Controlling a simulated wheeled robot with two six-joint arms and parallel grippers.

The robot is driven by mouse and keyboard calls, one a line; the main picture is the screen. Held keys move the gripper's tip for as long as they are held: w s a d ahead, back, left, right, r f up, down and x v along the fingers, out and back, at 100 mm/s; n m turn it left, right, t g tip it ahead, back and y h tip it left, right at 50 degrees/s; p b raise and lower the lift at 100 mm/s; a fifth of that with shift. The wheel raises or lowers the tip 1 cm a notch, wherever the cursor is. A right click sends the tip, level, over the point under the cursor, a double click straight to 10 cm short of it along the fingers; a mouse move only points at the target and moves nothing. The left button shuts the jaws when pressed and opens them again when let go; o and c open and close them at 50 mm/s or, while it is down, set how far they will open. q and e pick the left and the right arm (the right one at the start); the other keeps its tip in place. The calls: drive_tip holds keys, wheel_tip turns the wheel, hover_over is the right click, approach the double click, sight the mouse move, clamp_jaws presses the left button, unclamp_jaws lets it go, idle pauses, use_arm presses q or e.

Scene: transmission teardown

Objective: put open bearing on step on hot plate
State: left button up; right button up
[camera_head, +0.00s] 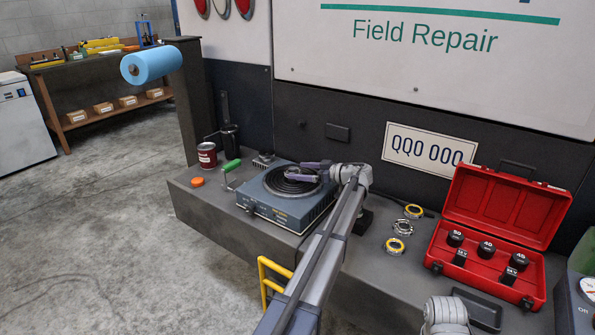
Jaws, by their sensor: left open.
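The hot plate (275,211), a blue-grey box with black rings on top, stands on the grey step (350,262). Three ring bearings lie in a row on the step to its right: a yellow-rimmed one (413,211) at the back, a silver one (403,228) in the middle, and a yellow-rimmed one (394,246) at the front. The silver one looks like the open bearing, but it is small in view. My left gripper (302,174) is open over the rings of the hot plate, with no bearing visible in it.
A red toolbox (500,225) with black sockets stands open on the right. A red can (207,155), an orange cap (197,182) and a green-handled tool (231,166) are left of the hot plate. A yellow rail (264,275) stands in front of the step.

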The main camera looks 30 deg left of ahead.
use_arm(q)
drive_tip(key=shift+w+d+r+p, duration=0.1)
drive_tip(key=shift+d+r+p, duration=0.2)
drive_tip(key=shift+d, duration=1.05)
drive_tip(key=shift+d+r+p, duration=0.15)
drive_tip(key=shift+d+r, duration=0.1)
drive_tip(key=shift+d, duration=1.1)
drive_tip(key=shift+r, duration=0.1)
